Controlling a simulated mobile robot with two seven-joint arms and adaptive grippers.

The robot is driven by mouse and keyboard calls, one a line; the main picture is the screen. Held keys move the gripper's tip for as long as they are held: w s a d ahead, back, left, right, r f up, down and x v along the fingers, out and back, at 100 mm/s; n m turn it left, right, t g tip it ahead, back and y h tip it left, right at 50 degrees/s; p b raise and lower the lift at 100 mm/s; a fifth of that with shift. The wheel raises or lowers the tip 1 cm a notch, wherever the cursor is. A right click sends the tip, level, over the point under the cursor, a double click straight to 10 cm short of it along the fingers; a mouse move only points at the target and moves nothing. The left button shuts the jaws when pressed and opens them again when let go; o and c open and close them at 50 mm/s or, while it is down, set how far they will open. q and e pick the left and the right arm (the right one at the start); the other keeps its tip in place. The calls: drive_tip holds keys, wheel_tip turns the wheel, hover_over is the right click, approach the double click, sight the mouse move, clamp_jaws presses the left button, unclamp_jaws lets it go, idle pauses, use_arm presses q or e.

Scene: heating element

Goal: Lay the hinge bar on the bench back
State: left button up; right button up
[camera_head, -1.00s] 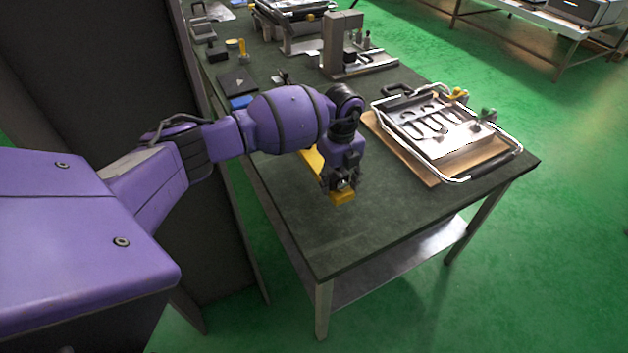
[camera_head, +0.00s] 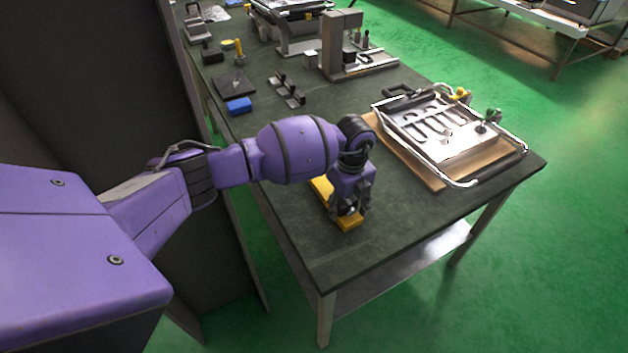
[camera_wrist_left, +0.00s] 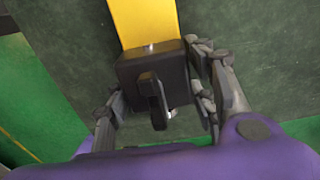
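The hinge bar, a yellow bar (camera_head: 322,188), lies low at the bench's near left part, seemingly on or just over the bench top. In the left wrist view the yellow bar (camera_wrist_left: 147,22) runs up from a black block (camera_wrist_left: 152,85) with a black lever on it. My left gripper (camera_head: 347,210) points down at the bar's near end. In the left wrist view its fingers (camera_wrist_left: 158,98) straddle the black block and appear shut on it. Whether the bar's underside touches the bench is hidden. My right gripper is not in view.
The bench (camera_head: 390,225) is clear at its near end. A metal frame with heating loops (camera_head: 440,128) lies on a wooden board to the right. A blue block (camera_head: 239,105), a small bracket (camera_head: 287,90) and a grey fixture (camera_head: 345,50) stand farther back.

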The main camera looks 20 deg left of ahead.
use_arm(q)
drive_tip(key=shift+o, duration=1)
drive_tip(key=shift+w+a+r, duration=0.1)
drive_tip(key=shift+w+r, duration=0.05)
drive_tip(key=shift+r, duration=0.1)
wheel_tip(320, 180, up, 12)
drive_tip(key=shift+f+p, duration=0.1)
drive_tip(key=shift+p, duration=0.3)
